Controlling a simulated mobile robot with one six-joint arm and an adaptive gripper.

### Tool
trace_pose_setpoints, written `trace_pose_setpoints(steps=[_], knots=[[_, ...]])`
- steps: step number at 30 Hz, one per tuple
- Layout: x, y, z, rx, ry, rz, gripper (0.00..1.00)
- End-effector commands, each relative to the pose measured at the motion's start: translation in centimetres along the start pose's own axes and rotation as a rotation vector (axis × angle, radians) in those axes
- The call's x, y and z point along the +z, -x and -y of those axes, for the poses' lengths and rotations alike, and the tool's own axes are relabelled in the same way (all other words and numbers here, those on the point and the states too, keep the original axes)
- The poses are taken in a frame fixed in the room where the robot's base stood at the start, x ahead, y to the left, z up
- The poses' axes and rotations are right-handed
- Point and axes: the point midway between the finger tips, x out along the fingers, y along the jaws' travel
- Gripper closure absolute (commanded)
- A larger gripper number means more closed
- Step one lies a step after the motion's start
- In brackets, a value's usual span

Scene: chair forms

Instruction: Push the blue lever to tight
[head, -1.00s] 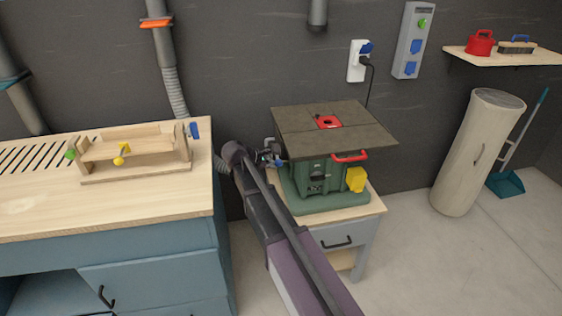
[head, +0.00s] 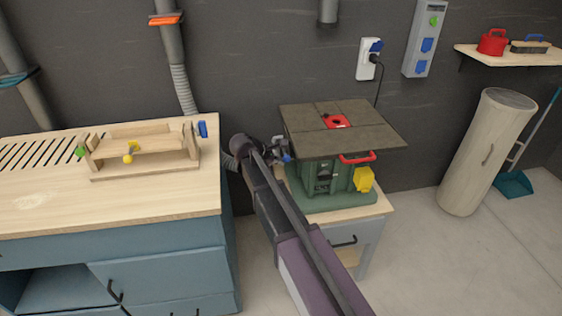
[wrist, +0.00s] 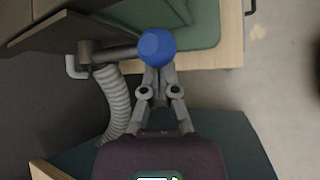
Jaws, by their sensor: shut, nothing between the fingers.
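A blue round knob (wrist: 155,47) sits at the end of a grey shaft that sticks out from the side of the green router table (head: 322,178). In the head view a small blue part (head: 287,158) shows beside the table's left side, partly behind my gripper. My gripper (wrist: 158,73) is shut and empty, its fingertips right at the knob's near edge in the wrist view. I cannot tell whether they touch it. In the head view my gripper (head: 277,152) is small and partly hidden by the wrist. No tight marking is readable.
A workbench (head: 110,215) with a wooden jig (head: 145,165) and another blue part (head: 203,129) stands at left. A grey hose (wrist: 114,103) hangs beside my gripper. A red handle (head: 358,157) and yellow part (head: 364,179) are on the router table.

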Motion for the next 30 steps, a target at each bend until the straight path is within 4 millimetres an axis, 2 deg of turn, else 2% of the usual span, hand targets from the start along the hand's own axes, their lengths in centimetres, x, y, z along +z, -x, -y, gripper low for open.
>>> trace_pose_setpoints(steps=[17, 30], knots=[[-0.5, -0.2, 0.1, 0.001, 0.0, -0.001, 1.0], [-3.1, -1.1, 0.4, 0.001, 0.0, -0.001, 1.0]])
